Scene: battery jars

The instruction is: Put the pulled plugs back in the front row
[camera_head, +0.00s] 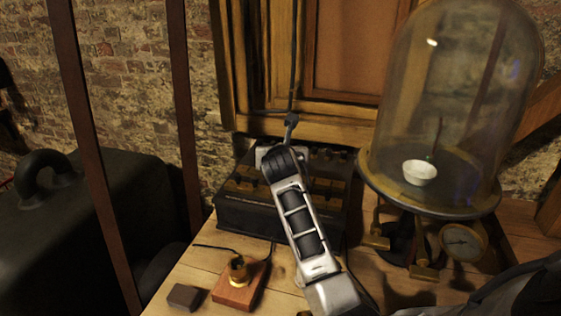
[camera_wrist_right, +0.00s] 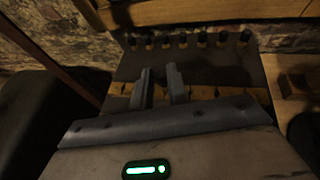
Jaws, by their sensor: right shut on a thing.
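A dark box (camera_head: 245,218) with brass blocks (camera_head: 236,188) on its top stands on the wooden table against the window frame. A row of black plugs (camera_wrist_right: 190,41) stands along the far edge of the box in the right wrist view. My right gripper (camera_wrist_right: 160,85) is over the brass area of the box. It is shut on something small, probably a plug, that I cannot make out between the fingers. In the head view my right arm and gripper (camera_head: 270,157) cover part of the box's top and hide the fingertips. My left gripper is not in view.
A glass bell jar (camera_head: 455,110) with a white cup inside stands on a brass-footed stand to the right, close to my arm. A brass fitting on a red-brown wooden block (camera_head: 237,293) and a small dark block (camera_head: 184,297) lie at front left.

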